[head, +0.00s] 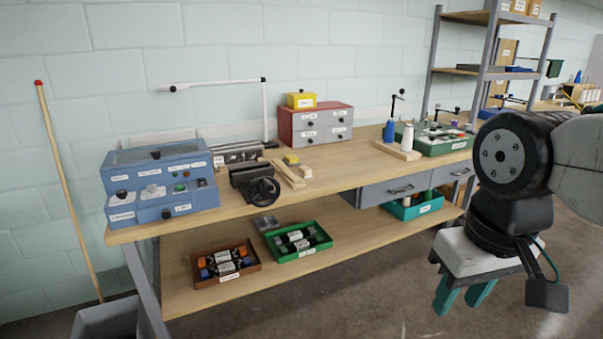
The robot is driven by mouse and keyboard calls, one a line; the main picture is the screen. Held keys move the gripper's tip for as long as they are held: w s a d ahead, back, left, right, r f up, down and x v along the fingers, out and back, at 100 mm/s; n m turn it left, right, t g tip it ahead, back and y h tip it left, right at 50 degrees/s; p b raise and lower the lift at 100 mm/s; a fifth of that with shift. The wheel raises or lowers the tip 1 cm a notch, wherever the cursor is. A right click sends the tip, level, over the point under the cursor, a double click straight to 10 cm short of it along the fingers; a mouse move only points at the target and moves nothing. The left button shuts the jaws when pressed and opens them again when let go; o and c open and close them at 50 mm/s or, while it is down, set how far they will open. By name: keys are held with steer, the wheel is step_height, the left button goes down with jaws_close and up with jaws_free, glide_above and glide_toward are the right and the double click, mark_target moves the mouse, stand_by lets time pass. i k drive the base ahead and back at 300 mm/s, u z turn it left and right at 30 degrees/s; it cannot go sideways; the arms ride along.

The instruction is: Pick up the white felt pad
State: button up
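I cannot make out a white felt pad anywhere in the head view; it may be hidden or too small to tell. My gripper (460,300) hangs at the lower right, in front of the workbench (348,158) and over the floor. Its two teal fingers point down and stand apart with nothing seen between them.
On the bench are a blue control box (160,185), a vise (254,184), small wood pieces (288,175), a red-grey drawer box (320,125) and a spool stand (397,151). The lower shelf holds a brown tray (225,279) and a green tray (300,256).

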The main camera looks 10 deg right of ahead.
mark_target(304, 171)
steer(key=z, duration=0.6)
steer(key=i, duration=2.1)
steer(key=u, duration=0.55)
